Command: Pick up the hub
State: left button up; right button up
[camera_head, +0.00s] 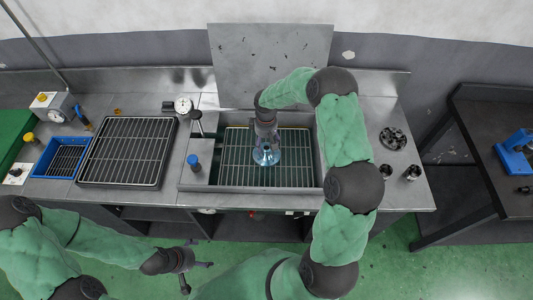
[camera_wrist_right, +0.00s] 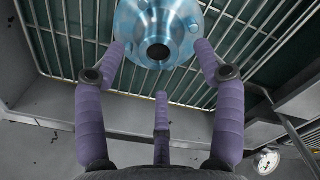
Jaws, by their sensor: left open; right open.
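The hub (camera_head: 266,157) is a bluish, shiny round flange on the wire grate of the sink. In the right wrist view the hub (camera_wrist_right: 158,30) shows a dark centre bore and small bolt holes. My right gripper (camera_head: 265,140) points down directly over it. In the wrist view its three purple-grey fingers (camera_wrist_right: 160,62) are spread, two tips near the flange's sides and the third below it. I cannot tell whether they touch it. My left gripper (camera_head: 196,275) is open and empty, in front of the bench over the green floor.
The sink (camera_head: 223,189) has raised metal walls around the grate. A wire rack tray (camera_head: 128,150), blue tray (camera_head: 62,157) and gauge (camera_head: 183,105) stand left. A black round part (camera_head: 393,138) and small dark cylinders (camera_head: 412,172) stand right. A tall panel (camera_head: 270,60) rises behind.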

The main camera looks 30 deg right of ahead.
aim_at(267, 147)
notch_tip(267, 147, down, 5)
jog(key=shift+s+d+r, duration=0.1)
jog(key=shift+r, duration=0.1)
grip_shut()
jog(key=shift+r, duration=0.1)
